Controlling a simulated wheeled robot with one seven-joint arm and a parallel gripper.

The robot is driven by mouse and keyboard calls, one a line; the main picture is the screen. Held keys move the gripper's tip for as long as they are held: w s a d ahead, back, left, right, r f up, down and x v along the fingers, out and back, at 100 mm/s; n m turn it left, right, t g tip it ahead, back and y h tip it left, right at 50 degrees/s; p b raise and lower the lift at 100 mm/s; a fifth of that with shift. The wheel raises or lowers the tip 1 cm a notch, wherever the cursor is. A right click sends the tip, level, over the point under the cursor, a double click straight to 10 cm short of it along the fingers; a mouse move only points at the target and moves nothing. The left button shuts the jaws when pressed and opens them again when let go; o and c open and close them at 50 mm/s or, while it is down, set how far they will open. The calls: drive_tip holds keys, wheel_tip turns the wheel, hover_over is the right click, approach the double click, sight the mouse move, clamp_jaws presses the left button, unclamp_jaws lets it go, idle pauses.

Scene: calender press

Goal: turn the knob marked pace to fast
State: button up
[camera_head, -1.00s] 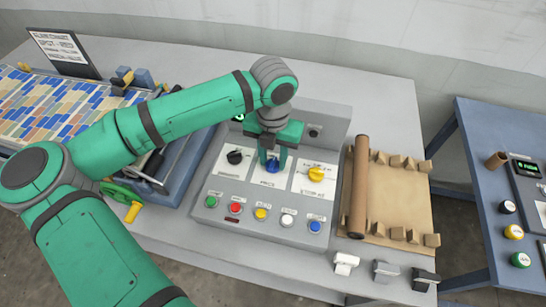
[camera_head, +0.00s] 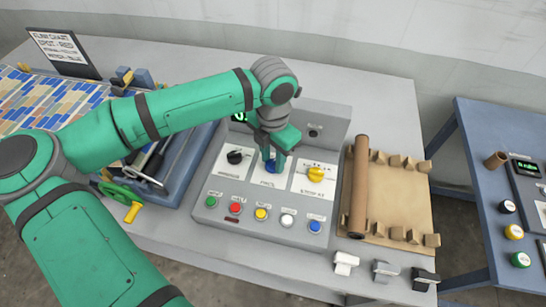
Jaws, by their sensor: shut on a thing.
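The control box (camera_head: 225,205) has a sloped face with three knobs on white plates. The blue knob (camera_head: 272,167) is the middle one; the lettering on its plate is too small to read surely, but it may be the pace knob. My gripper (camera_head: 272,160) points down from above and is shut on the blue knob, hiding most of it and its pointer. A black knob (camera_head: 235,157) is to its left and a yellow knob (camera_head: 315,174) to its right.
A row of coloured buttons (camera_head: 261,214) runs along the box's front. A brown roll (camera_head: 357,190) and sheet lie to the right. Handles (camera_head: 385,270) stick out at the table's front edge. A blue tray (camera_head: 190,160) and green handwheel (camera_head: 120,193) are left.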

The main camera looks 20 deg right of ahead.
sight(272, 162)
drive_tip(key=o, duration=1)
drive_tip(key=shift+o, duration=0.2)
drive_tip(key=shift+r, duration=0.1)
wheel_tip(272, 162, up, 11)
drive_tip(key=shift+f, duration=0.2)
